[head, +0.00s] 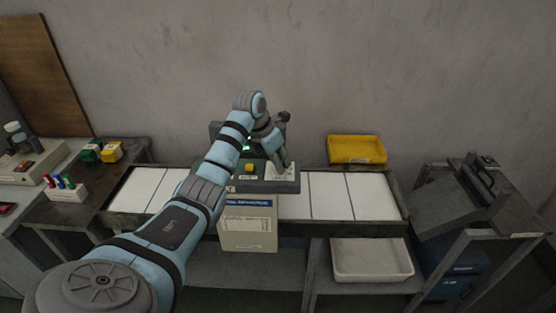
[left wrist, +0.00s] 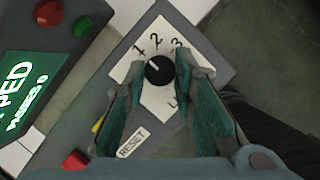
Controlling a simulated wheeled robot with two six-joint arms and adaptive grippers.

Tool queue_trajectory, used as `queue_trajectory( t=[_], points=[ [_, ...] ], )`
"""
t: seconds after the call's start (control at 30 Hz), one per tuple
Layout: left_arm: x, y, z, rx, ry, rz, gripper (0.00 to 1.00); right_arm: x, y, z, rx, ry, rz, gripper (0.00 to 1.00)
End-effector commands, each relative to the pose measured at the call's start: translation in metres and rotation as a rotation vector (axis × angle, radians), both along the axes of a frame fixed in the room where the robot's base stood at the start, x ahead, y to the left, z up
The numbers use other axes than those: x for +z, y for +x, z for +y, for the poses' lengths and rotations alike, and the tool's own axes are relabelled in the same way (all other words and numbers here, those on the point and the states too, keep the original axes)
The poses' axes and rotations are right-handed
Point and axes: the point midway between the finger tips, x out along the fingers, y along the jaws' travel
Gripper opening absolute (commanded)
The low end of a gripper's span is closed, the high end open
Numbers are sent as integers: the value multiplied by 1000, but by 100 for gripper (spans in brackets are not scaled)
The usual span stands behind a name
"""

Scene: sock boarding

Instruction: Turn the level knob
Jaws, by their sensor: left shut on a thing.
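The level knob (left wrist: 158,71) is a round black dial on a white plate (left wrist: 152,42) marked 1, 2, 3 in the left wrist view. A white mark on the knob points up toward the numbers, near the 1. My left gripper (left wrist: 160,78) has its two green-padded fingers on either side of the knob, shut on it. In the head view my left gripper (head: 283,160) reaches down onto the right end of the grey control box (head: 258,186), hiding the knob. My right gripper is not in view.
A green-lit screen reading "PED" (left wrist: 22,88), red and green buttons and a RESET label (left wrist: 133,141) are near the knob. A yellow tray (head: 356,150) stands behind the white-panelled conveyor (head: 340,196). A white bin (head: 372,262) sits below.

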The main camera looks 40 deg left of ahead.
Motion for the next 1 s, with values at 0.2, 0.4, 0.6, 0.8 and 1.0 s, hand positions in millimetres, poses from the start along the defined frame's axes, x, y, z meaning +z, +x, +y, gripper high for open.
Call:
queue_trajectory(
  t=[0.2,0.4,0.6,0.8,1.0],
  points=[
    [2,0,1,-103,-1,2,0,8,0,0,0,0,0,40],
    [2,1,3,-255,-1,1,0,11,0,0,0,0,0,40],
    [0,2,4,-415,-3,0,0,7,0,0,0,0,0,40],
    [-1,3,4,-546,-2,-2,0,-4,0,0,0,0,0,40],
    [-1,3,5,-628,-1,-1,0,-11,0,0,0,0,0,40]
  ],
)
